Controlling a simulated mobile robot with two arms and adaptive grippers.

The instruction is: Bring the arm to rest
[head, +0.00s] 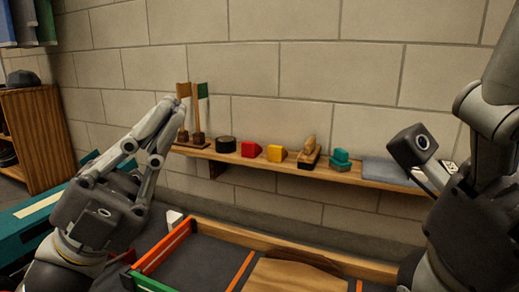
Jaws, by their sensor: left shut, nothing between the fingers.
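My left gripper (174,106) points up and to the right from the lower left, in front of the wall shelf's left end. Its two grey fingers come together at the tips, shut with nothing between them. The fingertips overlap in the picture with a small stand holding two upright flags (198,110), one brown and one green; I cannot tell the gap in depth. My right arm (480,150) fills the right edge in grey and dark parts. Its fingertips cannot be made out.
A wooden shelf (345,177) on the block wall holds a dark round thing (226,144), red (251,149) and yellow blocks (276,153), and a teal item (340,160). An orange-and-wood-edged tray (300,250) lies below. A wooden cabinet (38,140) stands left.

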